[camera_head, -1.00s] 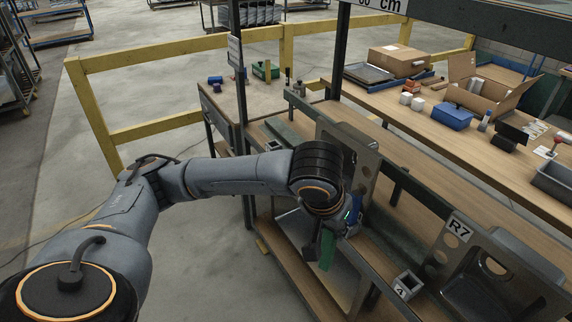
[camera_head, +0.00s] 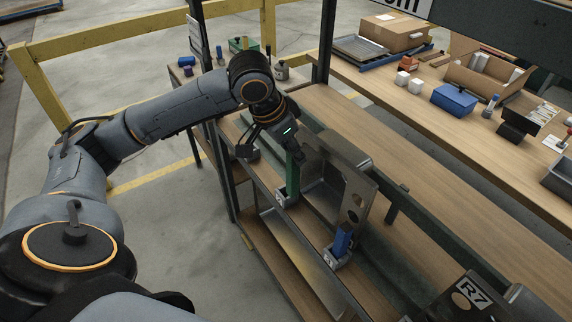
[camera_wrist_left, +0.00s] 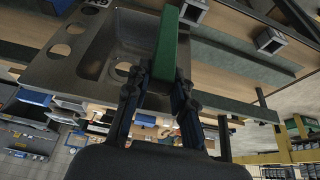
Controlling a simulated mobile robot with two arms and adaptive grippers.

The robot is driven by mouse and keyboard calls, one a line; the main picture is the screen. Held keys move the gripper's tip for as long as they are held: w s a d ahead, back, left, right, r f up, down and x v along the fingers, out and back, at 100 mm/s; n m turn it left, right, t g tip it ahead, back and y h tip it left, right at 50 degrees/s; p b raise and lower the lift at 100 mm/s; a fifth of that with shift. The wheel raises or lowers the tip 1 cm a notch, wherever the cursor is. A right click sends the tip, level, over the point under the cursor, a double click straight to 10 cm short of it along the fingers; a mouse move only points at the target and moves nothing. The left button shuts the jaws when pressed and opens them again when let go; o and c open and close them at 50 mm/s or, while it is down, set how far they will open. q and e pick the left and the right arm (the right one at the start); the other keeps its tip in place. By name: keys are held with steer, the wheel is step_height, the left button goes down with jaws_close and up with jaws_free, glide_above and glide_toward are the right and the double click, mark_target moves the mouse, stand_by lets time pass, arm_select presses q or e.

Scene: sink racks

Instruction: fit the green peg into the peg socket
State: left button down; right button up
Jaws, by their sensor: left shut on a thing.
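The green peg (camera_head: 292,176) hangs upright below my left gripper (camera_head: 288,150), which is shut on its upper end. In the head view the peg's lower end overlaps a small grey peg socket (camera_head: 287,198) on the rack's front rail. I cannot tell whether the tip is in it or just above or behind it. In the left wrist view the green peg (camera_wrist_left: 172,42) runs up from between the fingers (camera_wrist_left: 163,84). Its far end shows beside an open square socket (camera_wrist_left: 193,11); another open socket (camera_wrist_left: 270,40) stands farther right. My right gripper is out of view.
A blue peg (camera_head: 342,241) stands in a second grey socket (camera_head: 337,261) along the rail. A grey sink panel (camera_head: 345,185) with holes rises close right of the green peg. A workbench with a blue box (camera_head: 454,101) and cartons lies beyond.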

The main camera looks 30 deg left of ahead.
arm_select(q)
steer(key=w+a+f+p, duration=0.1)
steer(key=a+f, duration=0.3)
steer(key=f, duration=0.5)
steer(key=shift+w+f+p, duration=0.3)
steer(key=shift+w, duration=0.5)
steer(key=c, duration=1.4)
jaws_free()
steer(key=shift+o, duration=1.3)
steer(key=shift+w+f, duration=0.1)
steer(key=shift+w, duration=0.1)
steer(key=b+v, duration=0.1)
steer(key=v, duration=1.1)
steer(key=shift+w+r, duration=0.2)
steer(key=shift+r, duration=0.1)
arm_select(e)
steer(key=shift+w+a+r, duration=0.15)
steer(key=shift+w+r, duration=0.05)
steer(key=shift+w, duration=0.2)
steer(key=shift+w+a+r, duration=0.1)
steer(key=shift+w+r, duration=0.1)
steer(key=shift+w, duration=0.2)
arm_select(q)
steer(key=shift+f, duration=0.1)
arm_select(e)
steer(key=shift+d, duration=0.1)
